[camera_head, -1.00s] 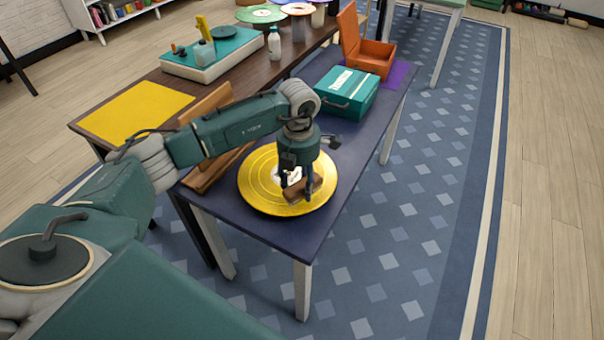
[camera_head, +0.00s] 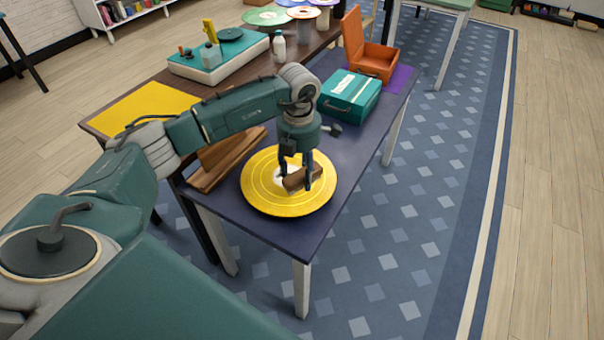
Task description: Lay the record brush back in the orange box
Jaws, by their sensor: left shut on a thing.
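The record brush (camera_head: 297,180) is a small brown wooden block over the yellow record (camera_head: 267,200) at the near end of the dark table. My left gripper (camera_head: 302,184) points down and is shut on the brush, just above or at the record; the exact gap is hard to tell. The orange box (camera_head: 374,64) stands open at the far end of the table, its lid tilted up at the back left. The inside that shows looks empty. My right gripper is not in view.
A closed teal case (camera_head: 350,96) stands between the record and the orange box. A wooden stand (camera_head: 217,165) is left of the record. A brown table (camera_head: 255,75) alongside holds a turntable (camera_head: 215,57), a white bottle (camera_head: 278,48) and a yellow mat (camera_head: 140,108).

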